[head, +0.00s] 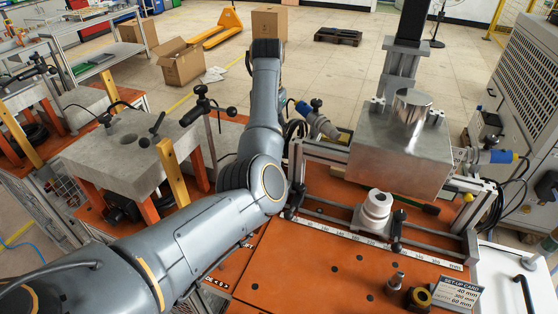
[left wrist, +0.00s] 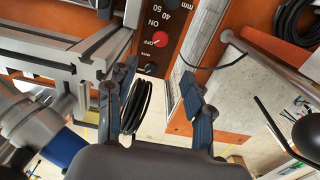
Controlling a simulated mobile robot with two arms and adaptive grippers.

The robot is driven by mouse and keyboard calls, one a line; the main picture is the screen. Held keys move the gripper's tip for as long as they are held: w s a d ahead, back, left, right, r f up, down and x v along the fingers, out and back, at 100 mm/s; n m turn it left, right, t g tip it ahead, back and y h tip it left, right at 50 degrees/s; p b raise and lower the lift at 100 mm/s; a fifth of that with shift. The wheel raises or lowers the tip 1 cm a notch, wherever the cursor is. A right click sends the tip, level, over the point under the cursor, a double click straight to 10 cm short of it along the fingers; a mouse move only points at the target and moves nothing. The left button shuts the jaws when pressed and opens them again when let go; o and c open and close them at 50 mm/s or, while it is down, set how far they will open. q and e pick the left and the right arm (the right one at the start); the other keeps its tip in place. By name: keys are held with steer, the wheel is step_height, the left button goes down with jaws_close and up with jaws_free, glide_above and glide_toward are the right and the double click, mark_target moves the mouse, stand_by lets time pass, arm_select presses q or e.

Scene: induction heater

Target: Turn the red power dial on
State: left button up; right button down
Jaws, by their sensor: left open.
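The red power dial (left wrist: 160,39) shows in the left wrist view on a dark panel, with "ON" and "OFF" printed beside it. Which mark it points to is too small to tell. A smaller black knob (left wrist: 150,69) sits below it on the same panel. My left gripper (left wrist: 157,74) is open and empty. Its two blue-grey fingers stand apart, with the panel beyond and between their tips; the red dial appears just above the tips, apparently untouched. In the head view my left arm hides the gripper and the dial. My right gripper is in neither view.
An orange table (head: 320,265) carries a metal rail frame, a metal block (head: 400,150) and a white cylindrical part (head: 376,208). In the left wrist view, aluminium rails (left wrist: 95,50) lie left of the fingers and a coiled black cable (left wrist: 137,107) hangs between them.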

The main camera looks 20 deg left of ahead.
arm_select(q)
steer(key=f+p, duration=0.2)
steer(key=f, duration=1)
steer(key=shift+s+f, duration=0.15)
steer(key=shift+s, duration=0.05)
steer(key=shift+f, duration=0.6)
jaws_close()
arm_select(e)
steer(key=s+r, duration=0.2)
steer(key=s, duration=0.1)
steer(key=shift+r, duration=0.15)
